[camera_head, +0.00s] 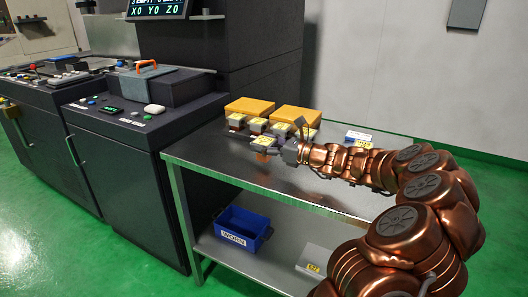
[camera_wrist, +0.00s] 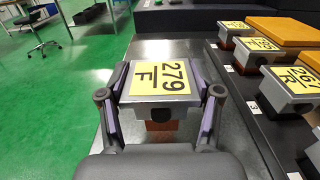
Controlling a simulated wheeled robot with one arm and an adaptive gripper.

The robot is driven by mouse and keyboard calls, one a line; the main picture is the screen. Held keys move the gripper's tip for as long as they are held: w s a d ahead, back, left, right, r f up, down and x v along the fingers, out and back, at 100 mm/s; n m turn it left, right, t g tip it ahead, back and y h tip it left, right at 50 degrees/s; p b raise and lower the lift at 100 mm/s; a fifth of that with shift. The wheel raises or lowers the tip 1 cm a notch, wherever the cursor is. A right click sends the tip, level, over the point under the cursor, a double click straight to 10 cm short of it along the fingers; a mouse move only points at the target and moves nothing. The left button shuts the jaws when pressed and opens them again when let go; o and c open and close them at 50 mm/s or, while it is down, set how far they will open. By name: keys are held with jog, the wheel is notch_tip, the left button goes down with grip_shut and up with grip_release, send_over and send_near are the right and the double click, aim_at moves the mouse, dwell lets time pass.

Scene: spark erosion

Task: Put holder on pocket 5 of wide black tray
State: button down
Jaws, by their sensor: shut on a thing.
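My gripper (camera_wrist: 160,105) is shut on a grey holder (camera_wrist: 163,88) with a yellow label reading 279 F. Its fingers press both sides, and a copper-brown part shows below the body. In the head view the held holder (camera_head: 264,145) is raised in front of the row of other holders, apart from them. The wide black tray (camera_wrist: 247,100) lies to the right in the wrist view, with small white number tags on its edge; one reads 3. I cannot make out the tag of pocket 5.
Two orange-yellow blocks (camera_head: 250,108) stand behind the tray on the metal table (camera_head: 215,160). A small white item with a yellow label (camera_head: 359,139) lies at the back right. A blue bin (camera_head: 243,228) marked WORN is on the lower shelf. Dark machine consoles (camera_head: 140,130) stand left.

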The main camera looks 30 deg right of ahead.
jog(key=shift+f, duration=1.2)
jog(key=shift+f, duration=0.1)
jog(key=shift+c, duration=1.1)
grip_release()
jog(key=shift+f, duration=0.1)
jog(key=shift+s+d+r, duration=0.2)
jog(key=shift+s, duration=0.05)
jog(key=v, duration=1.1)
jog(key=shift+s+d+f+p, duration=0.1)
jog(key=shift+s+p, duration=0.15)
jog(key=shift+p, duration=0.15)
